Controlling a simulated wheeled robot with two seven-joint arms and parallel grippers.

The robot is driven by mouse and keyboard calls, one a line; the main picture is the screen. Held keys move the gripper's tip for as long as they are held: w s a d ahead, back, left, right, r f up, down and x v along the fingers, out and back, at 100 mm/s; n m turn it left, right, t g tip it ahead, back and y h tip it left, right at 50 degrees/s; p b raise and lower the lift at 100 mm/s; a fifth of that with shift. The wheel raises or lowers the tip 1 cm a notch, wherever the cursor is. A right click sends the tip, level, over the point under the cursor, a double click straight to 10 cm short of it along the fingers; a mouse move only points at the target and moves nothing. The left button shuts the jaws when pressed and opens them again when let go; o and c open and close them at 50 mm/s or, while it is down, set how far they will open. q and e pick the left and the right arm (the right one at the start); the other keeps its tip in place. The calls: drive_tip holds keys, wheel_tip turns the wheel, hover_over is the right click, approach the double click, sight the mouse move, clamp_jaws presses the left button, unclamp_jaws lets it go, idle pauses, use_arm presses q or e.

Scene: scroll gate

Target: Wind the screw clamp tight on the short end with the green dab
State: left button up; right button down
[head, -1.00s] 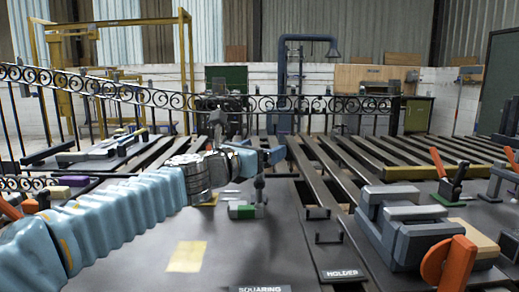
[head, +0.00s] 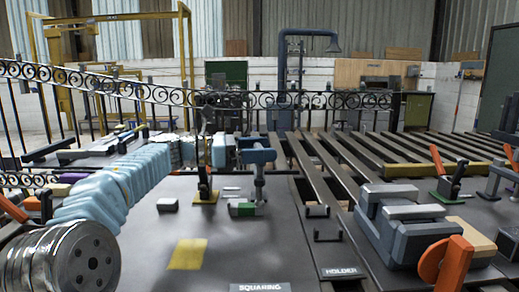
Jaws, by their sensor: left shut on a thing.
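A small grey screw clamp (head: 260,188) stands upright on the dark bench, left of the middle. At its foot is a pale block with a green patch (head: 236,209). My left gripper (head: 260,158) reaches in from the left at the top of the clamp's upright screw. It is shut there, apparently on the screw's handle, which its blue fingers mostly hide. I cannot tell how tight the clamp sits. My right gripper is not in view.
A dark upright tool (head: 205,180) stands on a yellow plate close left of the clamp. A small pale-topped block (head: 168,204) and a yellow patch (head: 188,254) lie on the bench. A grey vice with an orange handle (head: 456,262) stands right. Dark slats run behind.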

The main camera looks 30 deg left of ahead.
use_arm(q)
drive_tip(key=shift+r+m+g+h, duration=0.15)
drive_tip(key=shift+m+g+h, duration=1.3)
drive_tip(key=shift+g, duration=0.75)
drive_tip(key=shift+r+m+g, duration=0.1)
drive_tip(key=shift+m+g, duration=0.2)
drive_tip(key=shift+m, duration=0.05)
drive_tip(key=o, duration=0.8)
